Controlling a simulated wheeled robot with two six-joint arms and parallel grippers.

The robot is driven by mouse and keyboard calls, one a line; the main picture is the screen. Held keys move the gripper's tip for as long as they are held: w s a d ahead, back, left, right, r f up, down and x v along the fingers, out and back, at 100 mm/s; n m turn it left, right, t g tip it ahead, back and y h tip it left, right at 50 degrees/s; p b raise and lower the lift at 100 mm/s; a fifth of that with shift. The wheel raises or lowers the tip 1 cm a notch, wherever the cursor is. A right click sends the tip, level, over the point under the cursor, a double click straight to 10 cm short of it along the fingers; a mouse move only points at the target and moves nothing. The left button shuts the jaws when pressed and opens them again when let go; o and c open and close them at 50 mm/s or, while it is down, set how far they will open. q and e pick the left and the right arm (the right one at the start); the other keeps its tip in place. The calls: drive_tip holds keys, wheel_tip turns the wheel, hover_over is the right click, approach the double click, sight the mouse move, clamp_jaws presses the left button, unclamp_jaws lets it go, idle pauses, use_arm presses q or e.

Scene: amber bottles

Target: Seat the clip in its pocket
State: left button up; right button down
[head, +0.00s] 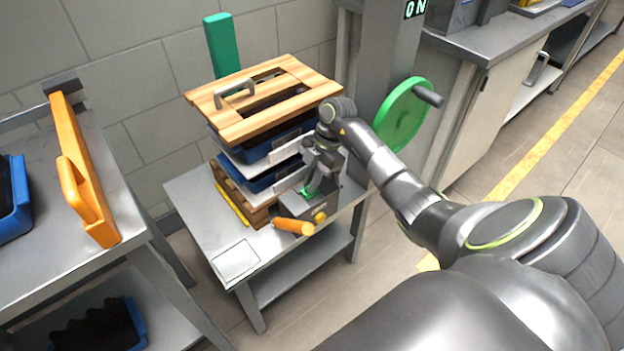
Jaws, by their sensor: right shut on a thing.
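A small green clip (306,192) shows at the tips of my right gripper (312,183), which is shut on it. The gripper points down over a grey block (325,206) at the right side of the small metal table. The clip is low, at the block's top; I cannot tell whether it touches the block or lies in a pocket. The pocket itself cannot be made out, as the fingers and clip cover that area. My left gripper is not in view.
An orange handle (294,227) sticks out before the block. Left of the gripper stands a stack of blue trays (272,180) under a wooden frame (232,128). A green wheel (403,115) stands behind right. The table's front left holds a flat pale plate (235,260).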

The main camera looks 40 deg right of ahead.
drive_tip(key=shift+f+b, duration=0.3)
drive_tip(key=shift+f, duration=0.3)
drive_tip(key=c, duration=1.5)
unclamp_jaws()
drive_tip(key=shift+r, duration=0.1)
